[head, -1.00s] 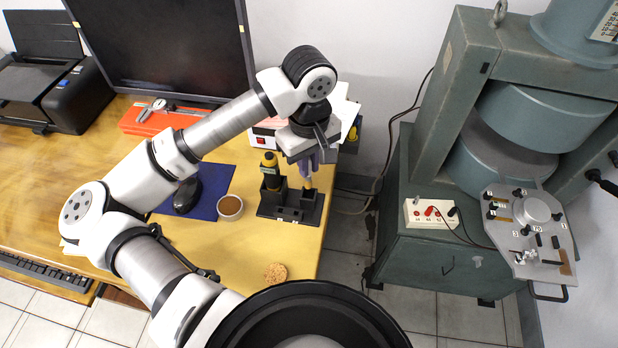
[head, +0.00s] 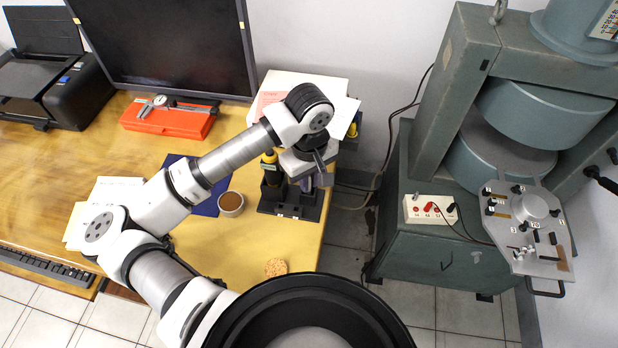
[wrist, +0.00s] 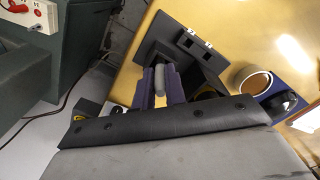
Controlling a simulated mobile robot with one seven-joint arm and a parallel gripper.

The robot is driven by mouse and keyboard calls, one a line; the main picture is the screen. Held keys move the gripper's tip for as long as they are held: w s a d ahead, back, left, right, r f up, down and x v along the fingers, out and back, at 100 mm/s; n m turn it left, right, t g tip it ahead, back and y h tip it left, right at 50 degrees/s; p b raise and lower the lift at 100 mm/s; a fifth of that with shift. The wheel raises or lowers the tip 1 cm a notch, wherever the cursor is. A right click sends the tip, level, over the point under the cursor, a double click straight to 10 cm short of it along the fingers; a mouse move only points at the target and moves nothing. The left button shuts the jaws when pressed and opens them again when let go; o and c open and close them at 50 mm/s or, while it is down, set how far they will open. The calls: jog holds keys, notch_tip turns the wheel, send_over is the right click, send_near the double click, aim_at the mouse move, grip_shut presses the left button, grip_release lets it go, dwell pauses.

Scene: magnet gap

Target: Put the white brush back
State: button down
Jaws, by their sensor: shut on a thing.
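My gripper (head: 309,183) is low over the right part of the black holder (head: 289,211) at the table's right edge. In the wrist view my gripper's purple fingers (wrist: 160,88) are shut on a pale rounded thing, which I take to be the white brush (wrist: 160,76). The brush is upright over the holder (wrist: 200,62), at its end slot. Its lower end is hidden, so I cannot tell how deep it sits. In the head view my wrist hides the brush.
A yellow and black tool (head: 269,160) stands in the holder's left slot, close to my gripper. A brown-filled cup (head: 231,204) is left of the holder. A cork-coloured disc (head: 275,268) lies near the front edge. A white box with papers (head: 300,88) is behind.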

jog(key=c, duration=1.5)
grip_release()
jog(key=shift+o, duration=0.2)
jog(key=shift+r+p, duration=0.35)
notch_tip(320, 180, up, 12)
jog(key=b, duration=0.2)
jog(key=shift+f, duration=0.2)
